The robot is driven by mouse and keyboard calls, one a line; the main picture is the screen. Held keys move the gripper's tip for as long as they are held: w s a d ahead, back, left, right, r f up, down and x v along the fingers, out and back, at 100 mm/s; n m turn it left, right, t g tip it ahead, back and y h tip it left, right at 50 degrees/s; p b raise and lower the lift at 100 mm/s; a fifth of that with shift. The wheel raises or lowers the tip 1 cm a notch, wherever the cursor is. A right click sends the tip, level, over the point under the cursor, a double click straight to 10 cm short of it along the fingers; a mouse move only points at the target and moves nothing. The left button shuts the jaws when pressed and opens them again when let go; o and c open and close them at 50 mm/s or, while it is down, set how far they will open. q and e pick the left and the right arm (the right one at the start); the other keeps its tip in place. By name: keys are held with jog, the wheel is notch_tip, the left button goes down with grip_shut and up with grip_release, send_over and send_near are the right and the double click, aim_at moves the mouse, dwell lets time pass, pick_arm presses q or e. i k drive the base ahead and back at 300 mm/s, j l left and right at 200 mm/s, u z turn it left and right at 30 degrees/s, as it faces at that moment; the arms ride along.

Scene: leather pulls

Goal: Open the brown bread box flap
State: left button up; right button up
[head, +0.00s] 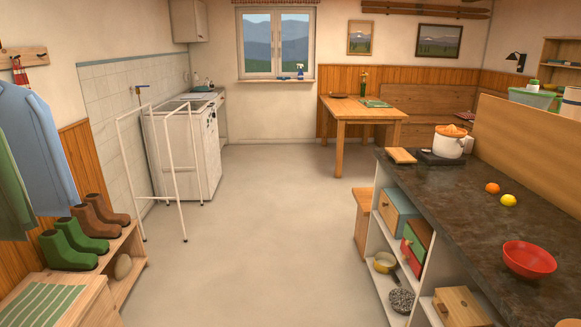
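A brown wooden box (462,306) stands low at the right, on the bottom level of the open shelving under the dark counter. Neither my left nor my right gripper is in view.
On the counter (450,190) are a red bowl (529,258) and fruit. The middle floor (260,230) is clear.

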aim_at(387, 209)
jog(key=i, duration=1.1)
jog(key=i+j+z, duration=0.1)
jog(key=i, duration=1.05)
